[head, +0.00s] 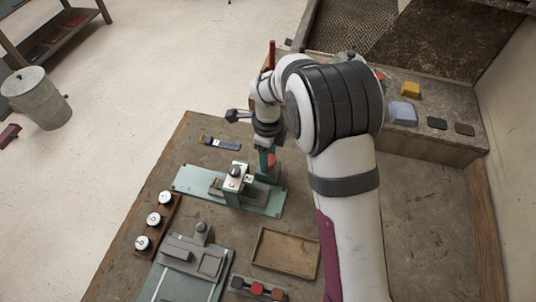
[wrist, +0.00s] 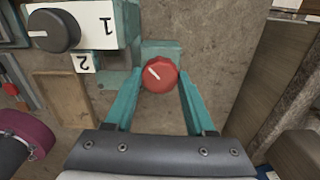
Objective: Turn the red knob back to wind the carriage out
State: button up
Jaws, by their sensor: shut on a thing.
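The red knob (wrist: 160,75) has a white pointer line that slants to the upper left in the wrist view. My gripper (wrist: 160,82) has its two teal fingers on either side of the knob, shut on it. In the head view the red knob (head: 272,161) shows at the right of the teal machine (head: 185,181), just below my gripper (head: 266,158). A black dial (wrist: 53,31) with labels 1 and 2 sits on the machine's head. The carriage is partly covered by that head, and I cannot make out its exact position.
A wooden tray (head: 286,273), a rack with white round pieces (head: 153,219) and a grey-green fixture (head: 178,280) lie toward the front. A small blue-and-yellow item (head: 220,143) lies behind the machine. A raised shelf (head: 430,145) holds several small blocks at the right.

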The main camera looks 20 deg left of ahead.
grip_shut()
